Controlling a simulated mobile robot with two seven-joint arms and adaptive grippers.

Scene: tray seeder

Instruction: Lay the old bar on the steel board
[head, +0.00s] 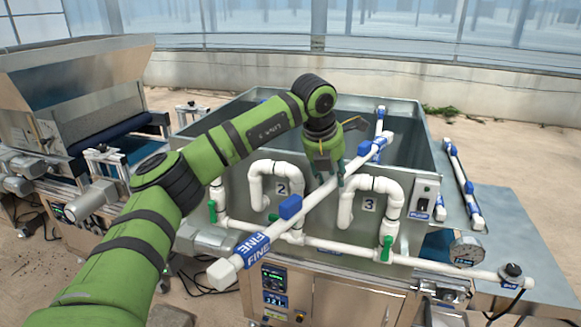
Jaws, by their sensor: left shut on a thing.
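My left gripper (328,178) is shut on a long white bar (322,192) with blue blocks and a blue end label reading FINE. The bar is held slantwise above the front of the grey tank, over the white pipes. Its near end is at lower left and its far end reaches over the tank. The steel board (520,232) is the flat grey surface to the right of the tank. Another white and blue bar (461,180) lies at its left side, beside the tank wall. My right gripper is not in view.
The open grey tank (428,140) has white pipes (345,215) with green valves (386,248) on its front. A pressure gauge (467,250) stands near the board's front. The board's right part is clear.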

